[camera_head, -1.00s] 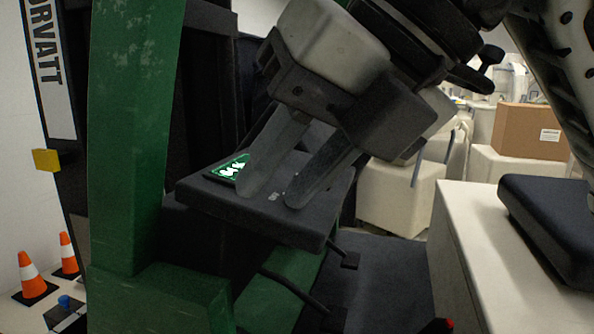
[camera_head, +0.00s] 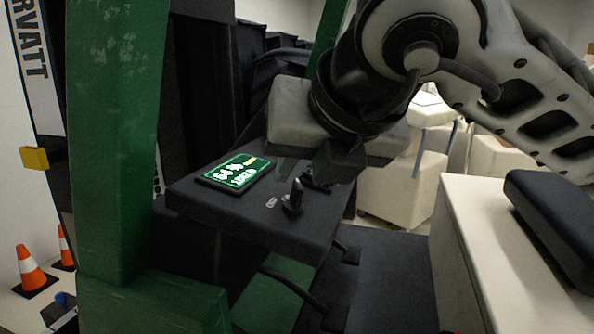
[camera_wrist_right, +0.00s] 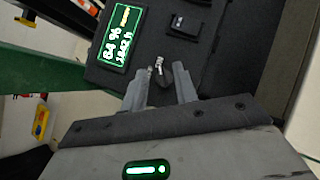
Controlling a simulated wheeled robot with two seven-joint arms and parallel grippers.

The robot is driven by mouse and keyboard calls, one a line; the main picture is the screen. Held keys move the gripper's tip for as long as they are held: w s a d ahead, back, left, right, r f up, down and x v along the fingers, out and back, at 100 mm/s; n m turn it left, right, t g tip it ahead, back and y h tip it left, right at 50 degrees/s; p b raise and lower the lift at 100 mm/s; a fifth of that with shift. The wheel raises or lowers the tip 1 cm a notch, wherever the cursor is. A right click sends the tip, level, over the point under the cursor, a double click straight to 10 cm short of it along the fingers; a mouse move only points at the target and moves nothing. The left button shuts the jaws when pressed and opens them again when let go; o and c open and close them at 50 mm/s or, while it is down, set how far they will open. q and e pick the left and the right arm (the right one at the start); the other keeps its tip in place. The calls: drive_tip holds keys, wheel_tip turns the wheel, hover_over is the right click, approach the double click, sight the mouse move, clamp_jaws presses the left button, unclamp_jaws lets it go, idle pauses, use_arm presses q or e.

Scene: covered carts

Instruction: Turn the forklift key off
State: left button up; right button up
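The forklift key (camera_head: 293,197) is a small dark key standing upright in the black control panel (camera_head: 235,222), beside a small pale mark. In the right wrist view the key (camera_wrist_right: 155,92) appears dark between the two finger lines. My right gripper (camera_head: 300,166) is behind the key in the head view, its fingers partly hidden by its own body. In the right wrist view the right gripper (camera_wrist_right: 159,73) is open, with a clear gap between its fingers. Contact with the key cannot be told. My left gripper is out of view.
A lit green display (camera_head: 236,172) sits left of the key, and a dark switch (camera_head: 318,183) lies behind it. A green forklift post (camera_head: 115,140) stands at left. Orange cones (camera_head: 30,268) stand on the floor. A pale cabinet (camera_head: 475,235) is at right.

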sight(297, 180)
drive_tip(key=x, duration=0.2)
drive_tip(key=shift+w+f, duration=0.15)
drive_tip(key=shift+w, duration=0.05)
drive_tip(key=shift+w+a+f, duration=0.2)
drive_tip(key=shift+w+f, duration=0.15)
drive_tip(key=shift+f, duration=0.05)
clamp_jaws()
